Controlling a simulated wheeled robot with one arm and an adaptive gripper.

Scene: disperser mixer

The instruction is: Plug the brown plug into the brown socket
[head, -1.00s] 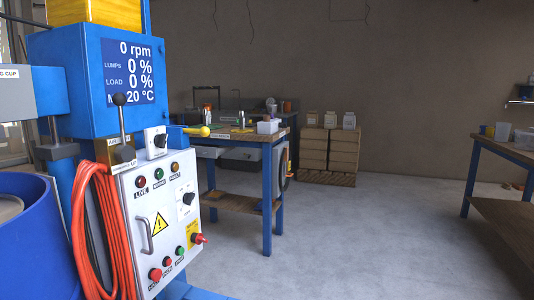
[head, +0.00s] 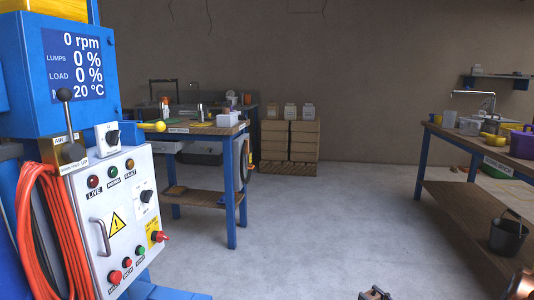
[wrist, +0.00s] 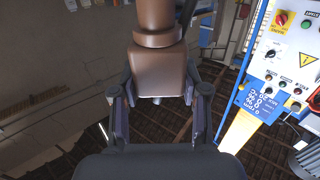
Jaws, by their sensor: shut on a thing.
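The brown plug (wrist: 158,70) fills the upper middle of the wrist view, a blocky body with a rounder part beyond it. My gripper (wrist: 160,98) is shut on the plug, with one dark finger on each side of it. I cannot make out the brown socket in either view. Two small brownish pieces are cut off at the bottom right edge of the head view, and I cannot tell what they are.
The mixer's control panel (head: 120,221) stands at the left with an orange hose (head: 42,225) beside it. A workbench (head: 205,130) is behind, stacked boxes (head: 290,143) stand by the wall, and another bench (head: 465,200) is at the right. The middle floor is clear.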

